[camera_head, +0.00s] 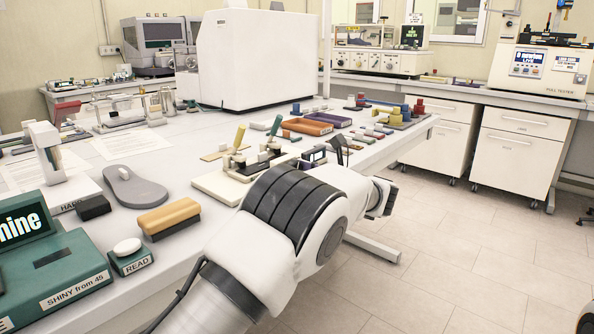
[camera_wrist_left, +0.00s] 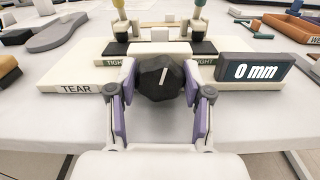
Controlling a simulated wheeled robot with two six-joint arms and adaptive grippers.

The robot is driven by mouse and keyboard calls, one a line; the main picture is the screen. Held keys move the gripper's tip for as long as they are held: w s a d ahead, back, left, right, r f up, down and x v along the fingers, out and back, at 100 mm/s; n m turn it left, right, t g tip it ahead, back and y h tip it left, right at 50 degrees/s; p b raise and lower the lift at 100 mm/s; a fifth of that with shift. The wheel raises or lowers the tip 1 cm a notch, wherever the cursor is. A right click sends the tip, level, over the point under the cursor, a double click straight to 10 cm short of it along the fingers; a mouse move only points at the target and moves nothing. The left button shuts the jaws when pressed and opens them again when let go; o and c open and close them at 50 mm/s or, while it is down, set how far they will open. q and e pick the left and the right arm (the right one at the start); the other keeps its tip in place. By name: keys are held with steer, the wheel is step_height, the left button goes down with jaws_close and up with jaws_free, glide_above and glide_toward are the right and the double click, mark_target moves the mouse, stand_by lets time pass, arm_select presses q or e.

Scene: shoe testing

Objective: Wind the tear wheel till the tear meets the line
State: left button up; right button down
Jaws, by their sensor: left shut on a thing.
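The tear wheel (camera_wrist_left: 156,82) is a dark faceted knob on the front of the white tear fixture (camera_wrist_left: 75,77), labelled TEAR. Its white mark stands near upright, leaning slightly right. My left gripper (camera_wrist_left: 163,88) is shut on the wheel, one purple-padded finger on each side. The display (camera_wrist_left: 254,71) right of the wheel reads 0 mm. Two clamps with a yellow lever (camera_wrist_left: 118,22) and a green lever (camera_wrist_left: 199,18) stand behind the wheel. In the head view the fixture (camera_head: 215,187) is partly hidden by my left arm. The tear and the line cannot be made out.
A grey shoe sole (camera_head: 135,187), a tan-topped brush (camera_head: 170,216) and a READ button box (camera_head: 130,258) lie left of the fixture. Orange trays (camera_head: 307,127) are behind it. The bench's right edge and open floor lie to the right.

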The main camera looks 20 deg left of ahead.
mark_target(297, 161)
arm_select(q)
steer(key=shift+w+r+m+p, duration=0.1)
steer(key=shift+m+p, duration=0.3)
steer(key=shift+m, duration=1.7)
steer(key=o, duration=1.2)
steer(key=shift+c, duration=0.2)
steer(key=shift+a, duration=0.15)
step_height(297, 161, up, 10)
steer(key=shift+f, duration=0.1)
